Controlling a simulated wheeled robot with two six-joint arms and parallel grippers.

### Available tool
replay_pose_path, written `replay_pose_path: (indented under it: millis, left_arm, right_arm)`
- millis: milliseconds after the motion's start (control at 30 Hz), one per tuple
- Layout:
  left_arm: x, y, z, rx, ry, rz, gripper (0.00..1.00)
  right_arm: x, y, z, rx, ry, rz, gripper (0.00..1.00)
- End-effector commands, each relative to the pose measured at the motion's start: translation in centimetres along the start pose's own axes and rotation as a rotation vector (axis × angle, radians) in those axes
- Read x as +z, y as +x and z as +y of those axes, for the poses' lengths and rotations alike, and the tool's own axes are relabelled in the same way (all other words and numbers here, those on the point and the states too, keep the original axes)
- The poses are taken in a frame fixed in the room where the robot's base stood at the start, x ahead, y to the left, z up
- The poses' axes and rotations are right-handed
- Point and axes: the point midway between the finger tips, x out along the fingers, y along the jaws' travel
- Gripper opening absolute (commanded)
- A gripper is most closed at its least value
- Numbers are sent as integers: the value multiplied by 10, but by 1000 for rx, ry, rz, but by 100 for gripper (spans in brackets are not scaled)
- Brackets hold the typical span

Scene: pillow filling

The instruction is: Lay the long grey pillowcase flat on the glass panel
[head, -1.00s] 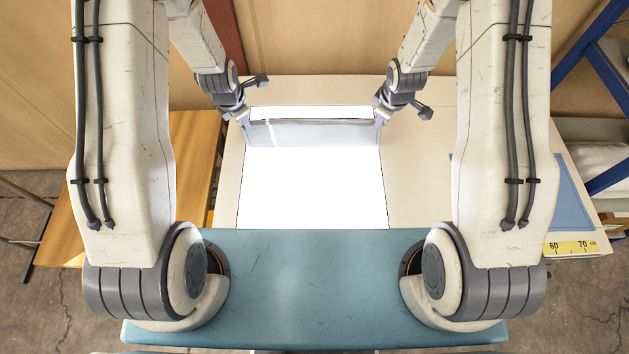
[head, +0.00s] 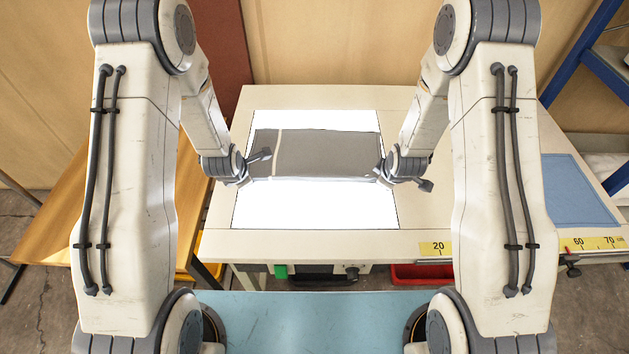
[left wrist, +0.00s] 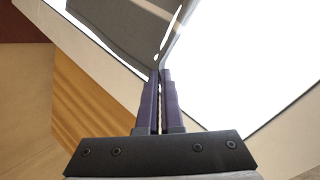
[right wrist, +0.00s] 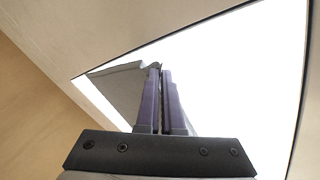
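The grey pillowcase (head: 325,153) spans the middle of the bright, lit glass panel (head: 315,205), with a pale stripe near its left end. Bare glass shows beyond it and in front of it. My left gripper (head: 247,181) is shut on its near left corner, and my right gripper (head: 382,179) is shut on its near right corner. In the left wrist view the cloth (left wrist: 115,28) runs to the closed fingertips (left wrist: 162,72). In the right wrist view it (right wrist: 118,88) meets the closed fingertips (right wrist: 160,70). I cannot tell how high the near edge is above the glass.
The cream table (head: 440,225) frames the panel. A blue mat (head: 577,190) lies to the right, near yellow rulers (head: 437,249). A red bin (head: 420,272) sits below the front edge. A wooden bench (head: 75,225) stands left, and a blue-post shelf (head: 588,60) stands right.

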Motion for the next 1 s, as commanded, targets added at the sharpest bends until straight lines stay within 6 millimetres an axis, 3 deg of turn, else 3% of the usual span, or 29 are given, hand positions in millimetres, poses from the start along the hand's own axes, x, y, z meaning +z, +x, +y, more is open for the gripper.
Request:
replay_pose_path:
  millis: [367, 467, 500, 533, 867, 1000]
  left_arm:
    - [1, 4, -3, 6, 3, -5, 0]
    - [1, 4, -3, 6, 3, -5, 34]
    - [0, 4, -3, 6, 2, -5, 49]
    - [0, 4, -3, 6, 2, -5, 55]
    - [-3, 4, -4, 2, 2, -2, 55]
    - [-2, -5, -2, 3, 1, -2, 55]
  right_arm:
    - [4, 4, -1, 8, 3, 3, 0]
    - [4, 4, -1, 8, 2, 3, 34]
    - [3, 4, -1, 7, 2, 3, 50]
    - [3, 4, -1, 7, 2, 3, 55]
    - [1, 5, -4, 2, -3, 3, 55]
    - [0, -5, -2, 5, -3, 5, 55]
